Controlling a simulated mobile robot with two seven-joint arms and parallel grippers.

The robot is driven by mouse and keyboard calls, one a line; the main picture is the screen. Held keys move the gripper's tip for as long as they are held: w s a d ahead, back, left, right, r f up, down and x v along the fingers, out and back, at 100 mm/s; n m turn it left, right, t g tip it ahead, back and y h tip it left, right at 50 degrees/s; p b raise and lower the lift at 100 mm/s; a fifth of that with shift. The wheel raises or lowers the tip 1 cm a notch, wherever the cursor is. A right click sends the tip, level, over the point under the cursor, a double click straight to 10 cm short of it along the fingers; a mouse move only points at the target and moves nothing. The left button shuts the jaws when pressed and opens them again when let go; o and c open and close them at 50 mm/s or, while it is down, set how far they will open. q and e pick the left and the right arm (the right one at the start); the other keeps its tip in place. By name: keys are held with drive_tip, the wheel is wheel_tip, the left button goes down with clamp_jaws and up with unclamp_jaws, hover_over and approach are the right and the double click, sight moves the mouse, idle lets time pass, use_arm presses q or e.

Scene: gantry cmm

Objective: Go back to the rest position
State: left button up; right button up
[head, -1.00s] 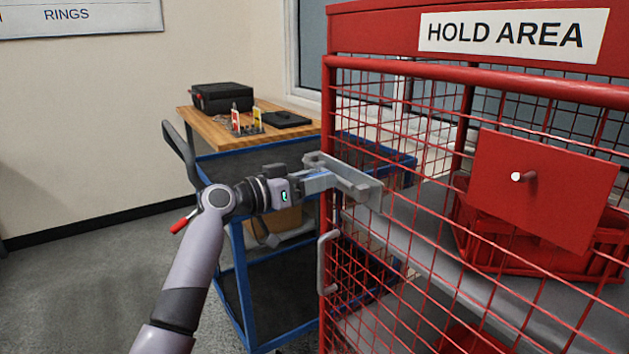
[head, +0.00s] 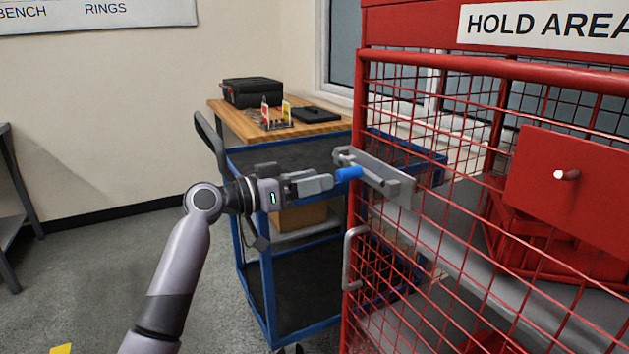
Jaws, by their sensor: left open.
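My left gripper (head: 322,184) is open and empty in the middle of the head view. Its fingers point right, just left of a blue knob (head: 349,174). The knob sits on a grey latch bar (head: 385,182) on the red mesh cage (head: 362,105). A small gap seems to show between fingertips and knob. My left arm comes up from the bottom left. My right gripper is not in view.
A grey door handle (head: 350,258) is below the latch. A blue-framed trolley (head: 266,290) stands behind my gripper, with a black case (head: 252,92) on its wooden top. Inside the cage are red bins. Open floor lies to the left.

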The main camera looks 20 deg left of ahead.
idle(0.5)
use_arm(q)
drive_tip(key=shift+f, duration=0.15)
drive_tip(key=s+d+f+n+g+y+p, duration=0.1)
drive_tip(key=s+f+n+y+p, duration=0.3)
drive_tip(key=f, duration=0.6)
drive_tip(key=s+f+m+g+y+p, duration=0.1)
drive_tip(key=s+f+y+p, duration=0.3)
drive_tip(key=f, duration=0.7)
drive_tip(key=s+d+f+p, duration=0.1)
drive_tip(key=s+d+f, duration=0.1)
drive_tip(key=s, duration=0.9)
drive_tip(key=s+d+f+g+p, duration=0.1)
drive_tip(key=s+f, duration=0.4)
drive_tip(key=s, duration=0.6)
drive_tip(key=shift+s+d+f+g+y+p, duration=0.2)
drive_tip(key=shift+d+g+y+p, duration=0.15)
drive_tip(key=shift+d+p, duration=0.3)
